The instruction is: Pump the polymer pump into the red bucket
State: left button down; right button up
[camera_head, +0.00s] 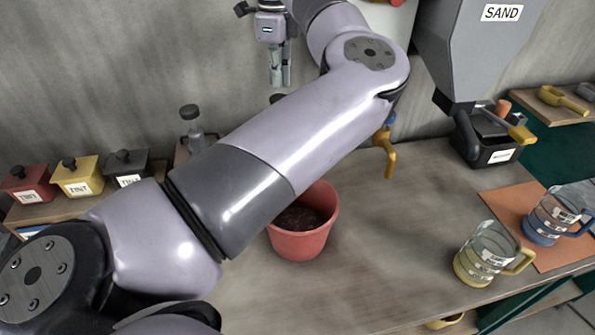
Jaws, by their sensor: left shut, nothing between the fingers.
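The red bucket (303,243) stands upright on the bench in the middle, with dark brown material inside. My left arm crosses in front of it and hides part of its rim and left side. My left gripper (280,78) is at the top centre, pointing down, shut and empty, high above and behind the bucket. A clear bottle with a dark top (191,122) stands at the back wall, left of the arm. A second dark top just shows below the gripper, its body hidden by my arm. I cannot tell which is the polymer pump. My right gripper is out of view.
Red (27,183), yellow (77,177) and black (127,166) tint boxes sit at left. Yellow-based (486,256) and blue-based (553,216) jugs stand at right. The bench right of the bucket is clear.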

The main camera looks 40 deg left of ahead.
pick_arm(q)
notch_tip(320, 180, up, 5)
jog(key=p, duration=0.3)
jog(key=shift+r, duration=0.1)
dwell(0.5)
